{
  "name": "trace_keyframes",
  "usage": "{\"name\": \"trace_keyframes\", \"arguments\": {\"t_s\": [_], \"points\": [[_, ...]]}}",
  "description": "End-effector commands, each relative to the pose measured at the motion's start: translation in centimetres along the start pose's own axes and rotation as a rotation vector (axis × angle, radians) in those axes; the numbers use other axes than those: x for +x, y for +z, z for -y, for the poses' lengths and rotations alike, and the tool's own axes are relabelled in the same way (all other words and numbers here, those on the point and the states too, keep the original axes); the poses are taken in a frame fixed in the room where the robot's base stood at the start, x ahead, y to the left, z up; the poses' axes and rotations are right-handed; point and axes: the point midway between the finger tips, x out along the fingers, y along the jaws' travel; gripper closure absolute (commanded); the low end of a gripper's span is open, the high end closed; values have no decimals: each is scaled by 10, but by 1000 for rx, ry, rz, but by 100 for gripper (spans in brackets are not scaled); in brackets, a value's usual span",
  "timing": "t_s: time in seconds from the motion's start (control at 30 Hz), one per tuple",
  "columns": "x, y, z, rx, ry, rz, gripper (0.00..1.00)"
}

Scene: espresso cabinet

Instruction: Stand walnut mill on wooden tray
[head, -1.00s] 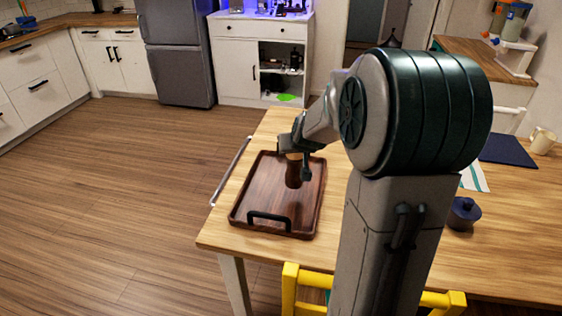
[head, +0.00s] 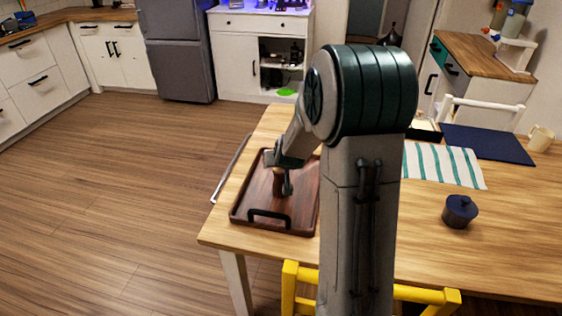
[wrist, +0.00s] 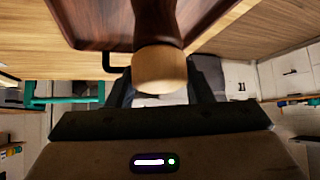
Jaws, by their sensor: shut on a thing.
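The walnut mill (head: 278,184) is small and brown and looks upright over the middle of the wooden tray. My gripper (head: 286,178) is shut on it, near its upper part. In the wrist view, the mill's pale wooden end (wrist: 160,70) sits between my fingers, and its dark body runs toward the tray. The wooden tray (head: 245,208) is dark reddish brown with a raised rim and a black handle, on the table's left end. I cannot tell whether the mill's base touches the tray. My arm hides part of the tray's right side.
A dark blue lidded pot (head: 460,211) stands on the table (head: 420,235) to the right. A striped cloth (head: 440,165), a dark blue mat (head: 487,145) and a cream mug (head: 540,138) lie farther back. A yellow chair (head: 289,290) is at the front edge.

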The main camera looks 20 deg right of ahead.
Motion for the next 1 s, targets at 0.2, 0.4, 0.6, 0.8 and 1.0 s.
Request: {"name": "trace_keyframes", "arguments": {"t_s": [0.2,0.4,0.6,0.8,1.0], "points": [[2,1,1,-1,-1,-4,100],[5,4,1,-1,-1,-3,100],[4,4,0,-1,-1,-1,31],[3,3,0,-1,-1,-1,31],[-12,1,0,-1,-1,-5,31]]}}
